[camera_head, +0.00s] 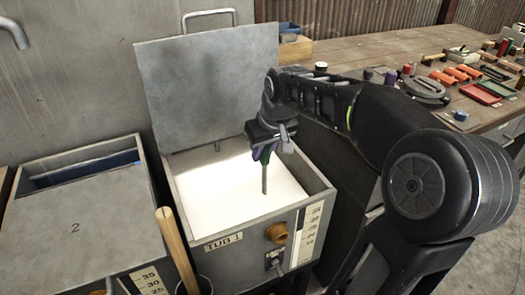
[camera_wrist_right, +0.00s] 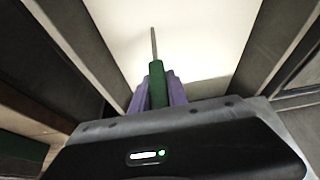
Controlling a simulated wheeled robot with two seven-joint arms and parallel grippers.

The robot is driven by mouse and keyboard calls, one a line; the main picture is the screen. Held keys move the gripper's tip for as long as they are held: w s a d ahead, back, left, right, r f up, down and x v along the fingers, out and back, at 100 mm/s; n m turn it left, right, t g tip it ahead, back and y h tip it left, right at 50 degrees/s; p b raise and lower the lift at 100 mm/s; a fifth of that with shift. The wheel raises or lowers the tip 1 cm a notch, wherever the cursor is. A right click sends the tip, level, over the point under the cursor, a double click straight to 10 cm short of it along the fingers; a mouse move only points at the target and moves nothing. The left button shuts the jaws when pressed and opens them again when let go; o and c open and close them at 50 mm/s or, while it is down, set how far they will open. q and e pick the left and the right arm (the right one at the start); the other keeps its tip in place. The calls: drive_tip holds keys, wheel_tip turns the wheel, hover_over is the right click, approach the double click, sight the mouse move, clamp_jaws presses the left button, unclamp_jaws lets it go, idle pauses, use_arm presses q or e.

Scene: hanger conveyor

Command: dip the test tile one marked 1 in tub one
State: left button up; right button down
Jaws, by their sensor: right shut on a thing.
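Tub one (camera_head: 185,208), labelled TUB 1, stands with its grey lid (camera_head: 210,85) raised and white contents (camera_head: 220,190) filling its inside. My right gripper (camera_head: 265,150) is over the tub, pointing down, with its purple fingers shut on a green grip. A thin grey strip (camera_head: 264,180) extends down from the green grip (camera_wrist_right: 157,85) toward the white surface. I cannot tell whether its tip touches the surface. No mark 1 shows on the held thing, so I cannot confirm it is the test tile. My left gripper is out of view.
A second tub (camera_head: 75,215) marked 2 stands at the left, its lid leaving a gap at the back. A wooden handle (camera_head: 177,250) leans in front of tub one. A workbench (camera_head: 365,55) with several tools and coloured pieces is at the right.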

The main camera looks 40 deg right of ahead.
wheel_tip(320, 180, up, 16)
drive_tip(key=p, duration=1.2)
drive_tip(key=shift+f, duration=0.1)
idle(6.0)
